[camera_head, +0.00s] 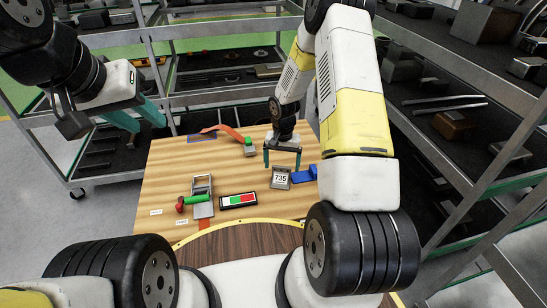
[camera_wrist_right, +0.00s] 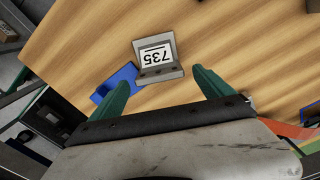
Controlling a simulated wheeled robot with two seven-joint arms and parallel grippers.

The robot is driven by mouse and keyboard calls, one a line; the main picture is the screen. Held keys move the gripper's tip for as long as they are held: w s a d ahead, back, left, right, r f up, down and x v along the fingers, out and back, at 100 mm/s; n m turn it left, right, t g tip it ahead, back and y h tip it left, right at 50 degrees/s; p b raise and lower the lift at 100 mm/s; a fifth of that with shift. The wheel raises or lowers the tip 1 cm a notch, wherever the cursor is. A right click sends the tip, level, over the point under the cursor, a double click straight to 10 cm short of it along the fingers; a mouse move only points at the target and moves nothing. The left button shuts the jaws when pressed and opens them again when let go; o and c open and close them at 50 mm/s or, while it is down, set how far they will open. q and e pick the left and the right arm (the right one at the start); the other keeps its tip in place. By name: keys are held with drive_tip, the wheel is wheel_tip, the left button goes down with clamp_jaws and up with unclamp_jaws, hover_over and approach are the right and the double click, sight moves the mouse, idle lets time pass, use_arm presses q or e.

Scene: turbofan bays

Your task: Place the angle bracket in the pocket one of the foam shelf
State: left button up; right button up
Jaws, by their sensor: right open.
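A small grey L-shaped piece with a white label reading 735 (camera_head: 280,179) stands on the wooden table; it looks like the angle bracket. In the right wrist view the bracket (camera_wrist_right: 162,75) lies just ahead of and between my fingertips, with no visible contact. My right gripper (camera_head: 282,161) has its teal fingers apart and pointing down, close behind the bracket; its fingers also show in the right wrist view (camera_wrist_right: 165,72). My left gripper (camera_head: 137,117) hangs at the upper left, away from the table, fingers apart. Pocket one cannot be identified; black-lined shelves (camera_head: 222,80) stand behind the table.
A blue piece (camera_head: 305,174) lies beside the bracket. A green-white-red display (camera_head: 238,200), a clamp-like fixture with red and green handles (camera_head: 202,197), and an orange strap (camera_head: 225,132) are on the table. Loaded racks (camera_head: 440,100) stand at right. The table's left middle is clear.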

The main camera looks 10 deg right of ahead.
drive_tip(key=shift+f, duration=0.7)
drive_tip(key=c, duration=1.8)
